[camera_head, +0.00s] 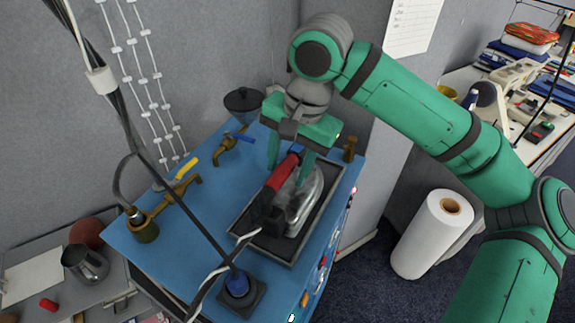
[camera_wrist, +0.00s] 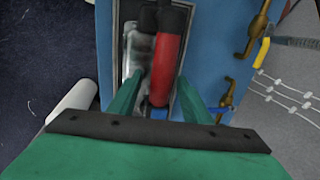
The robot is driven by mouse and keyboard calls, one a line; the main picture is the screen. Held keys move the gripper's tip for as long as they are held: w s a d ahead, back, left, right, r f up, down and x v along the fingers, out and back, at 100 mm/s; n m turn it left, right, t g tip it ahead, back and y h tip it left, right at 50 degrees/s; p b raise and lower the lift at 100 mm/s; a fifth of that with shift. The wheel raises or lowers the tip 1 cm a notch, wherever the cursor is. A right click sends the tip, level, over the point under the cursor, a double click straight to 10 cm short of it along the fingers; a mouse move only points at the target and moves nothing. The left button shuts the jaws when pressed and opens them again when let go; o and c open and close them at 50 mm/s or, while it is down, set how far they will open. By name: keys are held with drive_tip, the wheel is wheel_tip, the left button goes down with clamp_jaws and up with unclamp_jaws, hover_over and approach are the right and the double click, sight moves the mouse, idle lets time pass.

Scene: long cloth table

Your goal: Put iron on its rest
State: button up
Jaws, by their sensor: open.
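The iron (camera_head: 299,205) has a silver body, a red handle and a black rear end. It sits over the dark rectangular rest tray (camera_head: 283,246) on the blue table. I cannot tell if its base is flat on the tray. My gripper (camera_head: 287,178) is above the front of the iron, with one finger on each side of the red handle. In the wrist view my gripper (camera_wrist: 158,104) is open around the handle (camera_wrist: 168,60), with the silver iron body (camera_wrist: 136,60) beside it at left. The rest tray (camera_wrist: 189,18) shows partly there.
Brass valves (camera_head: 178,192) stand on the left of the blue table (camera_head: 190,235). A cable runs to a small dark block (camera_head: 242,294) near the front. A dark bowl (camera_head: 243,98) is at the back. A white roll (camera_head: 430,235) stands on the floor at right.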

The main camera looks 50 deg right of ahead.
wheel_tip(320, 180, up, 11)
drive_tip(key=s, duration=0.2)
drive_tip(key=shift+d+f, duration=0.2)
drive_tip(key=shift+d, duration=0.05)
